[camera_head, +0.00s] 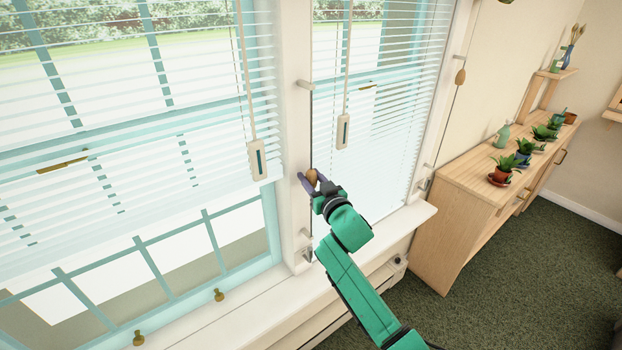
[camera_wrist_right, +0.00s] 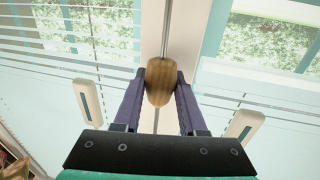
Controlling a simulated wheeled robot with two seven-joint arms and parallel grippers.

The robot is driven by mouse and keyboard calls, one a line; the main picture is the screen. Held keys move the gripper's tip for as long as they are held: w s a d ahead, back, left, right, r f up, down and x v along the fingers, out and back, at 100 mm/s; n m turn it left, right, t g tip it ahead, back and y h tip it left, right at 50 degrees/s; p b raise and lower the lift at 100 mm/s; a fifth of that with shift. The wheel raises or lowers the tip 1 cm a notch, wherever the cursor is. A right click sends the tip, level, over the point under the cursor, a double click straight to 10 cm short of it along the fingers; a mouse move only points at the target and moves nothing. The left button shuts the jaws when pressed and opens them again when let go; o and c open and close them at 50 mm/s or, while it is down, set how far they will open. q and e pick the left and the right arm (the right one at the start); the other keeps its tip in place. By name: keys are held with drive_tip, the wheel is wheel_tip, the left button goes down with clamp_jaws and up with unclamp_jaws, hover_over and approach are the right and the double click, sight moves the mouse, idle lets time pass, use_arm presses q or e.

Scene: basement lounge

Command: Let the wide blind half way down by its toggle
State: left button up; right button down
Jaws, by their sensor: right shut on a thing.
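The wide blind (camera_head: 110,150) hangs over the left window, its lower edge above the bottom panes, leaving those uncovered. My right gripper (camera_head: 312,180) is shut on a brown wooden toggle (camera_head: 312,176) at the white post between the two windows. In the right wrist view the toggle (camera_wrist_right: 160,84) sits between the two purple fingers (camera_wrist_right: 160,95), with a cord running up from its top. The toggle's lower end is partly hidden in the head view. My left gripper is not in view.
A narrower blind (camera_head: 395,110) hangs right of the post, with another wooden toggle (camera_head: 460,76) beside it. White pendants (camera_head: 257,160) (camera_head: 342,132) hang before both blinds. Pegs (camera_head: 304,84) stick out from the post. A wooden cabinet (camera_head: 470,215) with potted plants stands right.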

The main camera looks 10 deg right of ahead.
drive_tip(key=shift+f, duration=0.1)
drive_tip(key=shift+c, duration=2.2)
unclamp_jaws()
drive_tip(key=shift+s, duration=0.1)
drive_tip(key=s+d+b, duration=0.2)
drive_tip(key=s+b, duration=0.1)
drive_tip(key=s, duration=1.1)
drive_tip(key=shift+d, duration=0.35)
